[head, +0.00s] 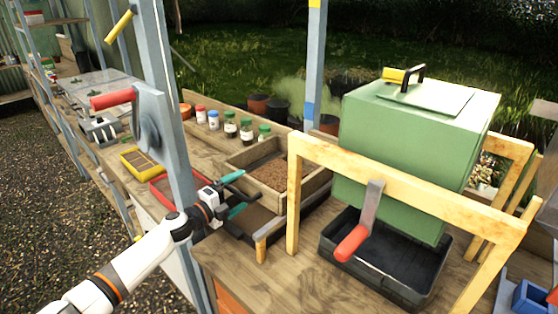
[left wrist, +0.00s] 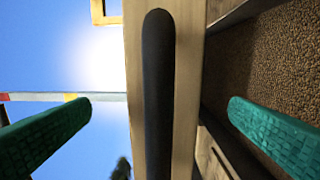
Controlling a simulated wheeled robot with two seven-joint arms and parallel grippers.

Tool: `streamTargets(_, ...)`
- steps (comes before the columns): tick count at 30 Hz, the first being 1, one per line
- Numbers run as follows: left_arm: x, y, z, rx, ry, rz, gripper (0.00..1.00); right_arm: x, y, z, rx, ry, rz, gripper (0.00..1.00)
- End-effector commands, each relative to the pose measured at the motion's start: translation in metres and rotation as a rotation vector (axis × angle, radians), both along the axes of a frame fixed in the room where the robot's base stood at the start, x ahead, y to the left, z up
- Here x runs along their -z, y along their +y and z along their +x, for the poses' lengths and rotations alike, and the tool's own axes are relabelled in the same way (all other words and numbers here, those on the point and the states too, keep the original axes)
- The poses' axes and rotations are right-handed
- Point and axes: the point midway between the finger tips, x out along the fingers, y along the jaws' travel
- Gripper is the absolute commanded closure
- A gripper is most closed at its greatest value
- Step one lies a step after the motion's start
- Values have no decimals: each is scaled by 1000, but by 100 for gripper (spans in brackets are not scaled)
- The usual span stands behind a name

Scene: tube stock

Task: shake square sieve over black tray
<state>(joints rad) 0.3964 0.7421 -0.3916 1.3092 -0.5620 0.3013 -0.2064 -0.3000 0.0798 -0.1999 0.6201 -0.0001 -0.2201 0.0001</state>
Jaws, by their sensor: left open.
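The square sieve (head: 262,192) is a wooden frame holding brown grainy soil, on the bench left of the green box. A dark tray (head: 241,236) shows partly below and in front of it. Another black tray (head: 400,286) lies under the green box. My left gripper (head: 237,194) is open at the sieve's near left side, its teal fingers apart. In the left wrist view, the sieve's pale wall (left wrist: 187,60) with a long dark bar or slot lies between the spread fingers (left wrist: 160,120); soil shows to the right. No contact is visible. My right gripper is not in view.
A green box (head: 405,150) stands within a wooden frame (head: 400,178) with a red-handled lever (head: 352,243). A grey-blue post (head: 176,150) rises close to my left arm. Several bottles (head: 230,126) stand behind the sieve; red (head: 165,190) and yellow trays (head: 140,161) lie left.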

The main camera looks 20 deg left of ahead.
Motion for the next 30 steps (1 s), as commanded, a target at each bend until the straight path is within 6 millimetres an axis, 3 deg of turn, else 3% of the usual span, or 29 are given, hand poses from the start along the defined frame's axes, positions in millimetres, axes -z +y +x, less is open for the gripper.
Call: streamTargets(30, 0, 31, -76, 0, 2, 0, 0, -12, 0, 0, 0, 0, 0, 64)
